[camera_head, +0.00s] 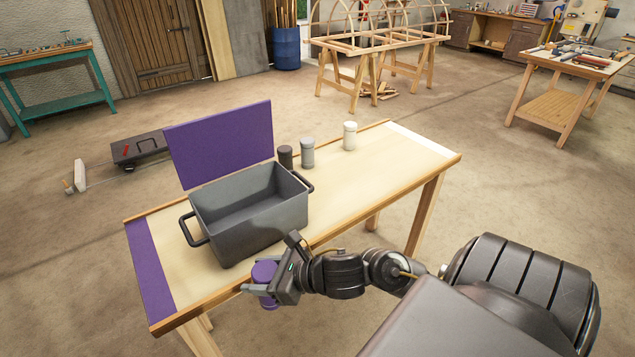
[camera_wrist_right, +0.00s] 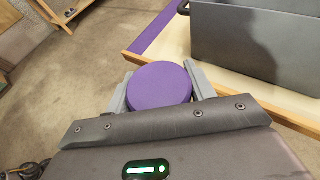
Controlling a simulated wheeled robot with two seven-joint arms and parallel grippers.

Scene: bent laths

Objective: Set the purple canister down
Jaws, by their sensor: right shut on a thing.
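The purple canister (camera_head: 264,271) is held upright in my right gripper (camera_head: 272,287) at the near edge of the table (camera_head: 385,160). In the wrist view the canister's round purple lid (camera_wrist_right: 160,86) shows between the two grey fingers (camera_wrist_right: 158,92), which are shut on it. I cannot tell from the views how high it is held. A purple strip (camera_head: 150,265) covers the table's left end. My left gripper is not in view.
A grey open bin (camera_head: 250,222) with black handles stands on the table beside the gripper, with a purple panel (camera_head: 220,145) behind it. Dark (camera_head: 285,157), grey (camera_head: 307,153) and white (camera_head: 349,136) canisters stand at the back. The table's right part is clear, with a white strip (camera_head: 420,142) at its end.

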